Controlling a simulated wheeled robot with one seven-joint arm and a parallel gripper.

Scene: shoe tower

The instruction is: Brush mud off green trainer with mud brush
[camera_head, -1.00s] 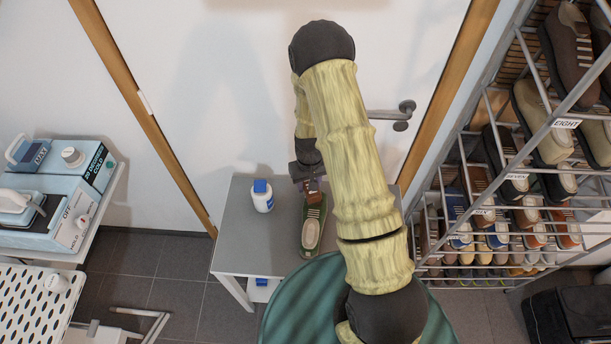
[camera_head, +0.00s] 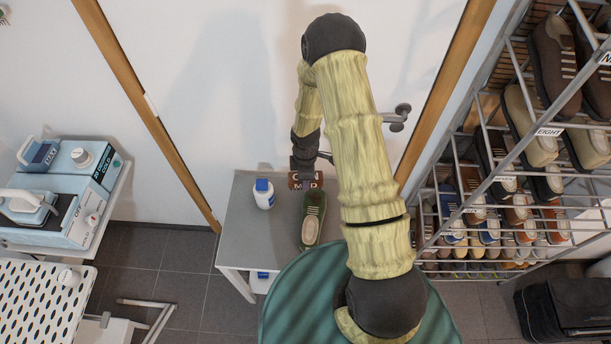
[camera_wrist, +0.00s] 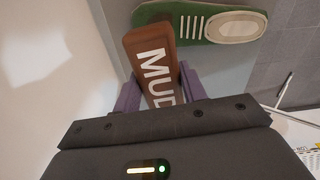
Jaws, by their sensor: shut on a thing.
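The green trainer (camera_head: 312,219) lies on the grey table, with pale stripes across it and a pale oval opening towards the near end. In the wrist view the trainer (camera_wrist: 195,27) lies along the top, just beyond the brush. My gripper (camera_wrist: 164,90) is shut on the mud brush (camera_wrist: 150,55), a brown block with white "MUD" lettering. In the head view the brush (camera_head: 305,181) is at the far end of the trainer, beside or above its toe. I cannot tell whether brush and trainer touch.
A white bottle with a blue cap (camera_head: 263,193) stands on the table (camera_head: 236,232) left of the trainer. A white door with a handle (camera_head: 397,117) is behind. A shoe rack (camera_head: 437,150) fills the right side.

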